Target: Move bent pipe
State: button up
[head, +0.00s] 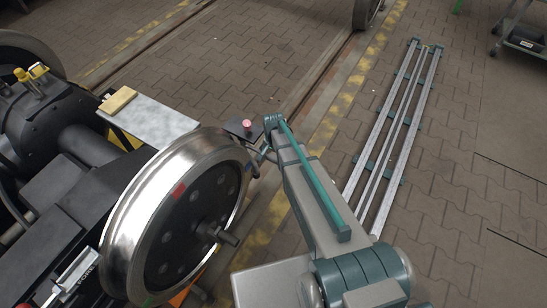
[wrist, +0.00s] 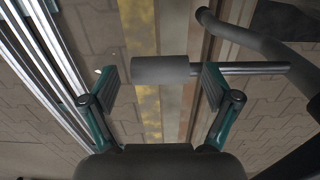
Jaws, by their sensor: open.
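A dark grey bent pipe (wrist: 262,42) curves across the upper right of the wrist view. A dark grey cylinder (wrist: 160,69) on a metal rod (wrist: 250,68) lies across the wrist view, its sleeve between my fingers. Whether this rod joins the bent pipe I cannot tell. My gripper (wrist: 162,84) is open, with one finger near each end of the sleeve; contact is not clear. In the head view my gripper (head: 264,150) is beside the wheel's far right edge, mostly hidden by my arm. The bent pipe cannot be made out clearly there.
A shiny tram wheel (head: 185,215) with a protruding hub stands left of my arm. A grey plate (head: 150,118) carries a yellow block (head: 118,100). A red knob (head: 246,124) tops a dark box.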

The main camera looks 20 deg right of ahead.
jog(key=shift+f, duration=0.1)
jog(key=shift+s, duration=0.1)
grip_shut()
dwell(0.4)
